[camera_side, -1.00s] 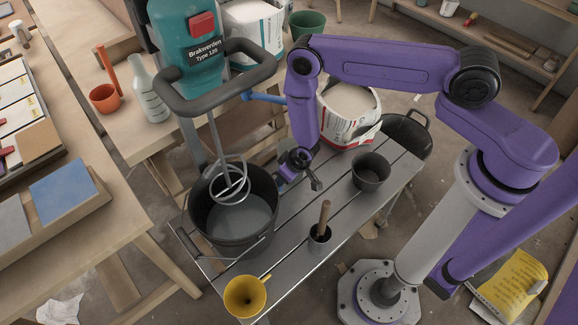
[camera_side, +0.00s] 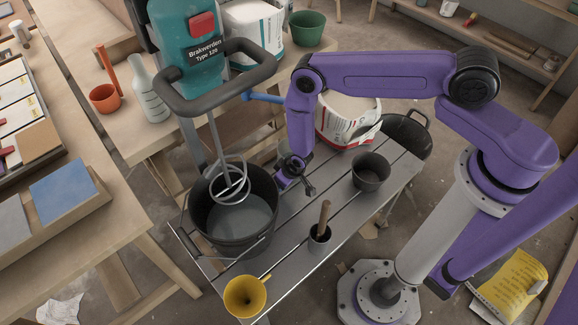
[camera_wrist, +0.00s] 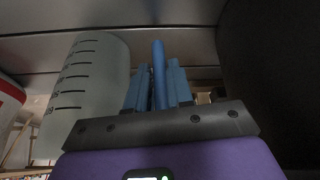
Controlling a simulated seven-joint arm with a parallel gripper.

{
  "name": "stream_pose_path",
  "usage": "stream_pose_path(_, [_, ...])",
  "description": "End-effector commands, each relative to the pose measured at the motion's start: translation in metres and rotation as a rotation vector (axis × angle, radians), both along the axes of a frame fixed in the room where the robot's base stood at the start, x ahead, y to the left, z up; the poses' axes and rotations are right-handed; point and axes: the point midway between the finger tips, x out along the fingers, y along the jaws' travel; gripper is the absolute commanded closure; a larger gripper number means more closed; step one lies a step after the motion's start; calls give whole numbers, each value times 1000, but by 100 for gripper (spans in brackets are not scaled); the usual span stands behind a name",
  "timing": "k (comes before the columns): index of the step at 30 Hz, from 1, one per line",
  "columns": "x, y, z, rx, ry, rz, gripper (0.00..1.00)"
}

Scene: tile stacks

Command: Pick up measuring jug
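A pale grey-green jug with dark graduation marks (camera_wrist: 85,95) stands close to my gripper, on its left, in the wrist view. I cannot pick it out for certain in the side view, where my forearm hides part of the slatted bench. My gripper (camera_side: 309,189) is low over the bench, just right of the black bucket. How far apart the fingers are is unclear.
The black bucket (camera_side: 208,226) with a mixer whisk (camera_side: 231,184) stands left of my gripper. A dark cup (camera_side: 370,174), a small pot with a wooden handle (camera_side: 320,236) and a yellow jug (camera_side: 243,299) stand on the slatted bench (camera_side: 287,250). A white-red bag (camera_side: 352,122) is behind.

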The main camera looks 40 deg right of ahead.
Motion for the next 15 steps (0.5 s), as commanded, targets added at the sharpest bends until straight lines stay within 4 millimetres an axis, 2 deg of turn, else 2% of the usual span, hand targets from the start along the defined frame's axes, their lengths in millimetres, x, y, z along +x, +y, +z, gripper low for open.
stream_pose_path(15, [1,1,6,1,-3,1,100])
